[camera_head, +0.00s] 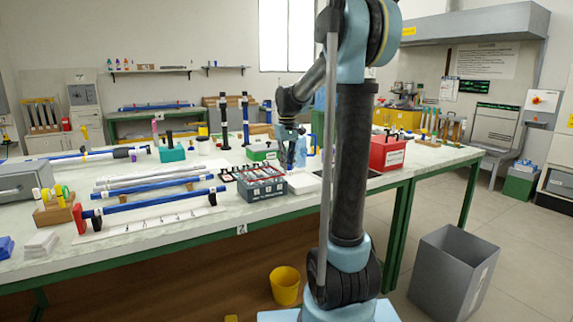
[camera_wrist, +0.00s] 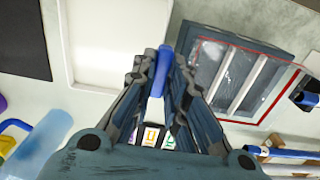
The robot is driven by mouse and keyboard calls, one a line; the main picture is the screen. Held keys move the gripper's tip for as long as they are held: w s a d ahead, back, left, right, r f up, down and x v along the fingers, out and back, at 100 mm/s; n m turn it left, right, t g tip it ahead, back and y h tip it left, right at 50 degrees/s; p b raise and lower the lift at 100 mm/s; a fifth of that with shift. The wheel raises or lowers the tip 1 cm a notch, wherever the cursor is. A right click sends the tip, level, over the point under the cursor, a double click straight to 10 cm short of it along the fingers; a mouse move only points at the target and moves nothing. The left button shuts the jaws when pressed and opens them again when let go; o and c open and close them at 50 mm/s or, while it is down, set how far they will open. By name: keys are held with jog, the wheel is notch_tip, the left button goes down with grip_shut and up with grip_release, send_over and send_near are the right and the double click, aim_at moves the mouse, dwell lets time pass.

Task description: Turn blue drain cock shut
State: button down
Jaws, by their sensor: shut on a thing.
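My gripper (camera_wrist: 162,62) points down over the bench, its two fingers closed on either side of a narrow blue piece. This piece looks like the handle of the blue drain cock (camera_wrist: 158,78). The fingers hide most of the cock, so its body and the handle's angle to the pipe cannot be told. In the head view my gripper (camera_head: 291,160) is low over the bench, small and partly dark, beside the grey compartment box.
A white tray (camera_wrist: 112,80) and a grey compartment box (camera_wrist: 190,38) lie close to my fingers. A red box (camera_head: 388,153) and a green box (camera_head: 262,153) stand nearby. Blue and white rods (camera_head: 160,198) lie to the left. A grey bin (camera_head: 450,275) stands on the floor.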

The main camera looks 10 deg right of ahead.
jog(key=c, duration=1.6)
grip_release()
jog(key=shift+n, duration=0.3)
jog(key=n, duration=0.5)
jog(key=shift+w+d, duration=0.15)
jog(key=shift+d, duration=0.1)
jog(key=n, duration=0.6)
jog(key=shift+w+d+n, duration=0.15)
jog(key=shift+w+n, duration=0.2)
jog(key=shift+n, duration=0.05)
notch_tip(320, 180, up, 18)
jog(key=s+d+f+m+t, duration=0.1)
jog(key=s+f+m, duration=0.5)
jog(key=s+f, duration=0.6)
jog(key=s+d+f+m, duration=0.4)
jog(key=s+f+m, duration=0.2)
jog(key=s+f, duration=0.7)
jog(key=s, duration=0.4)
jog(key=shift+s+t, duration=0.3)
jog(key=shift+t, duration=0.1)
jog(key=shift+d, duration=0.1)
